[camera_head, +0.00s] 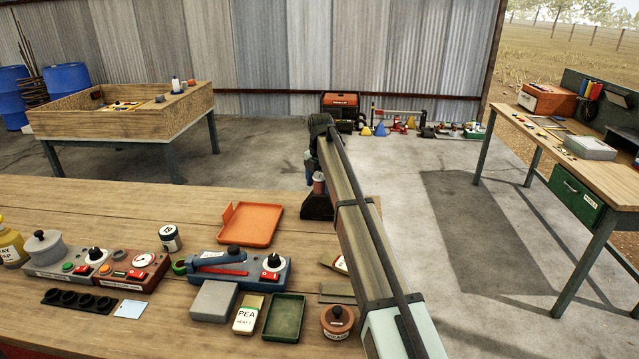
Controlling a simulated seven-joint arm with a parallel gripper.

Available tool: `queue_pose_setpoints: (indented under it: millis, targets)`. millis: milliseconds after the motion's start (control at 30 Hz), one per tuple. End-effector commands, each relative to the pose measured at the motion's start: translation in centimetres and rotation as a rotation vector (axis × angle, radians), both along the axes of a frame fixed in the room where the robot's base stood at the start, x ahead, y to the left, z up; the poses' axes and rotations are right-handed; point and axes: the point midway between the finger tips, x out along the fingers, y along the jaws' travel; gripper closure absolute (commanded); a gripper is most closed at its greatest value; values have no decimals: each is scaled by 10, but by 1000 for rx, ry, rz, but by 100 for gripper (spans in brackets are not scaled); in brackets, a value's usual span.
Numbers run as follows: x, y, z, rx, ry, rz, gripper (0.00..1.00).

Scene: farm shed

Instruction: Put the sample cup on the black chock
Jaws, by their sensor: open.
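The black chock (316,208) is a dark wedge-shaped block at the far edge of the wooden bench, partly hidden by my arm. A small brownish-red cup (319,184), which looks like the sample cup, is upright directly above the chock and appears to rest on it. My gripper (311,172) points down right at the cup, beside or behind it. Its jaws are open, but the fingers are small and dark, so I cannot tell whether they touch the cup.
An orange tray (250,224) lies left of the chock. A blue device (240,268), a grey block (214,301), a PEA packet (248,314), a green tray (284,318) and a round brown pot (337,321) crowd the near bench. Bare wood lies at the far left.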

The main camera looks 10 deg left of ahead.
Motion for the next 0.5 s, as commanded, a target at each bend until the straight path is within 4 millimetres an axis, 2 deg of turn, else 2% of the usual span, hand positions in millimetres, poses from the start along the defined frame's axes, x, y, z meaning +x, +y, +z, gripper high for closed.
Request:
queue_pose_setpoints:
  millis: [267,367,500]
  targets:
    - [0,0,3,0,0,0,26]
    - [0,0,11,0,0,0,26]
    - [1,0,32,1,-3,0,26]
